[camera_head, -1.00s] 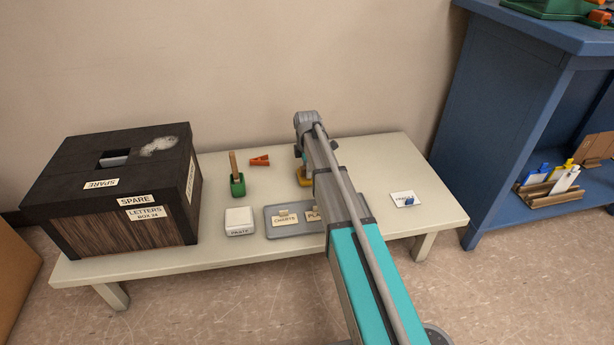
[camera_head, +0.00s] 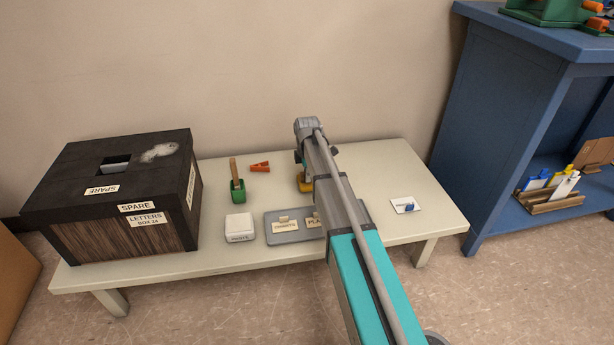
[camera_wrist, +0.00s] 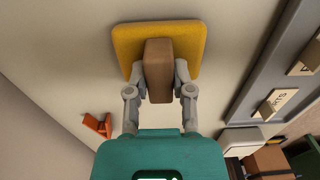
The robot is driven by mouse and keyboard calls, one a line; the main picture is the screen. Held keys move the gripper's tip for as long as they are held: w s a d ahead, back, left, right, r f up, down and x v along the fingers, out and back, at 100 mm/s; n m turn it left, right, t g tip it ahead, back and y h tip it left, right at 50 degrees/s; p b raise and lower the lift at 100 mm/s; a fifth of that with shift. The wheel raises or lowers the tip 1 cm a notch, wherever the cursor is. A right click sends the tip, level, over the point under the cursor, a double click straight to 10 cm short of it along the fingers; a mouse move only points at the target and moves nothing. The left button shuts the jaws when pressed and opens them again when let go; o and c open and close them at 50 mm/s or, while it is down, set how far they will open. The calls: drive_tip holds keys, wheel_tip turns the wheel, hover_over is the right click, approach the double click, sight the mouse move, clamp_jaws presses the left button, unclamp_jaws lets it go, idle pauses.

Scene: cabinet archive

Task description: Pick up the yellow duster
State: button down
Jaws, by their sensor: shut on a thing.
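The yellow duster (camera_wrist: 190,42) has a flat yellow pad and a brown block handle (camera_wrist: 158,70). It fills the upper middle of the wrist view. My gripper (camera_wrist: 160,80) is shut on the brown handle, one finger on each side. In the head view only a small part of the yellow duster (camera_head: 305,186) shows, low at the tabletop; my arm hides the rest. I cannot tell whether the pad touches the table.
On the pale table (camera_head: 370,165) are a green-based tool (camera_head: 237,188), an orange clip (camera_head: 259,167), a white box (camera_head: 240,227), a grey tray (camera_head: 288,237) and a white card (camera_head: 405,205). A black box (camera_head: 115,200) stands left. A blue shelf (camera_head: 500,110) stands right.

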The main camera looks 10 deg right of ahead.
drive_tip(key=shift+r+p, duration=1.1)
drive_tip(key=shift+r, duration=0.1)
drive_tip(key=s+r+p, duration=1)
drive_tip(key=s, duration=0.4)
drive_tip(key=shift+r, duration=0.15)
drive_tip(key=c, duration=1)
unclamp_jaws()
drive_tip(key=shift+c, duration=0.2)
clamp_jaws()
wheel_tip(320, 180, up, 6)
drive_tip(key=p, duration=0.6)
